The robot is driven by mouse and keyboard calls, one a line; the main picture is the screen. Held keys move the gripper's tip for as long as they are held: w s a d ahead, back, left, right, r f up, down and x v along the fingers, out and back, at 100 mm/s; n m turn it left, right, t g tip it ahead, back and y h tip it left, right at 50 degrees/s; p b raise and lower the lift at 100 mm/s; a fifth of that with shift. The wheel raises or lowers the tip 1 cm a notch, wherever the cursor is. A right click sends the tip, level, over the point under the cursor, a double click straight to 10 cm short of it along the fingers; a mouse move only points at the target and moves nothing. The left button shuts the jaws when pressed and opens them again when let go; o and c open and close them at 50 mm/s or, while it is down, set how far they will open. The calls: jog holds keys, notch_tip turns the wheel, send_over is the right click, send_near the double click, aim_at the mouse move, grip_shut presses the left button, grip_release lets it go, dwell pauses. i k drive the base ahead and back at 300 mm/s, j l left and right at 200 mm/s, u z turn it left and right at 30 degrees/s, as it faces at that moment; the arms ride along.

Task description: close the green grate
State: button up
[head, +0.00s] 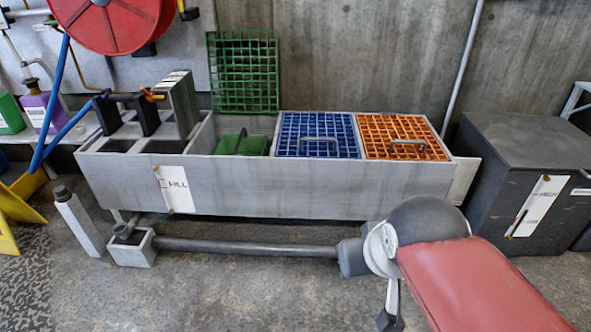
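The green grate (243,72) stands upright and open behind its compartment of the long grey trough (290,190), in front of the concrete wall. The compartment is open on top. A smaller green piece (228,146) with a dark handle shows low inside it. My arm reaches in from the lower right, with a red link and a grey rounded joint. A small dark part (390,318) hangs below the joint and may belong to my gripper; its fingers cannot be made out. No part of my arm touches the green grate.
A blue grate (318,125) and an orange grate (405,130) lie flat on the trough to the right. A grey bin (530,165) stands farther right. A dark floor pipe (250,248) runs before the trough. A red reel (113,22) hangs at upper left.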

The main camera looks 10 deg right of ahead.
aim_at(231, 39)
jog(key=j+z, duration=0.8)
jog(key=z, duration=0.15)
jog(key=j, duration=0.45)
jog(key=k+j+z, duration=0.15)
jog(key=j, duration=0.7)
jog(key=k+j+z, duration=0.1)
jog(key=j, duration=0.3)
jog(key=k+j+z, duration=0.1)
jog(key=j, duration=0.3)
jog(key=k+j, duration=0.1)
jog(key=j, duration=0.35)
